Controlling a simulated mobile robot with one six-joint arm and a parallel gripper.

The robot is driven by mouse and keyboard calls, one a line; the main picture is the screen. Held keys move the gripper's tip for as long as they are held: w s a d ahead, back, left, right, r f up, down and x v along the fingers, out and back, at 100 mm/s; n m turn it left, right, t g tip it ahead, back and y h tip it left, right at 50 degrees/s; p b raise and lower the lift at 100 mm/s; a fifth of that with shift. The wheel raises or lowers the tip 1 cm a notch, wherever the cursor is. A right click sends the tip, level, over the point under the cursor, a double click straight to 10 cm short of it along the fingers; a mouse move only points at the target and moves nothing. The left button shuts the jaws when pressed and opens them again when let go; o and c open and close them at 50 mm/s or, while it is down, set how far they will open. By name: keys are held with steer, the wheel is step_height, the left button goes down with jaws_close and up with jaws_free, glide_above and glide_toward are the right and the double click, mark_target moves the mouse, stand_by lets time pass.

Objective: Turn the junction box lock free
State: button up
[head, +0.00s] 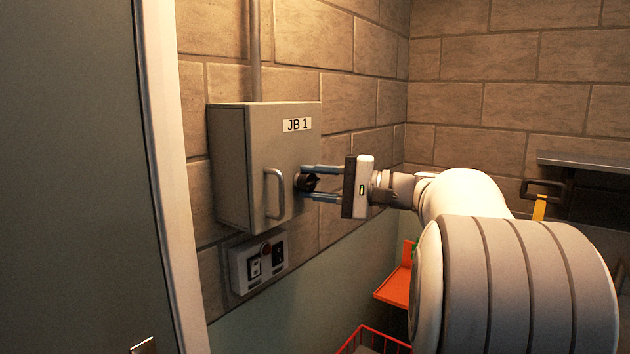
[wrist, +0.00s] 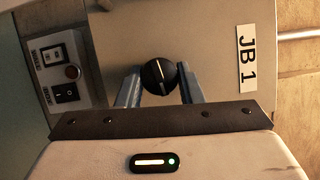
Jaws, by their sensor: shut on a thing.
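The grey junction box (head: 285,155), labelled JB 1, hangs on the block wall with its door flat against the body. Its lock, a round black knob (wrist: 157,77) with a pale line across its face, sits on the door. The lock also shows in the head view (head: 307,183), partly behind the fingers. My gripper (head: 312,183) reaches in from the right, with one finger above the lock and one below, shut on it. In the wrist view the fingers (wrist: 160,88) stand on either side of the knob. A metal pull handle (head: 274,193) is left of the lock.
A switch panel (head: 259,264) is on the wall below the box. A conduit (head: 255,50) rises from its top. A door edge (head: 165,180) stands close on the left. An orange shelf (head: 395,286) and red basket (head: 372,341) are low down near my arm.

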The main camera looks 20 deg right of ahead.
steer(key=shift+f+m+t, duration=0.1)
steer(key=shift+m+t, duration=0.2)
steer(key=shift+m, duration=0.6)
steer(key=shift+y, duration=0.3)
steer(key=o, duration=1)
steer(key=shift+c, duration=0.2)
steer(key=v, duration=0.7)
steer(key=shift+s+d+b, duration=0.25)
steer(key=shift+d+b, duration=0.1)
steer(key=shift+b, duration=0.05)
steer(key=shift+a+f, duration=0.1)
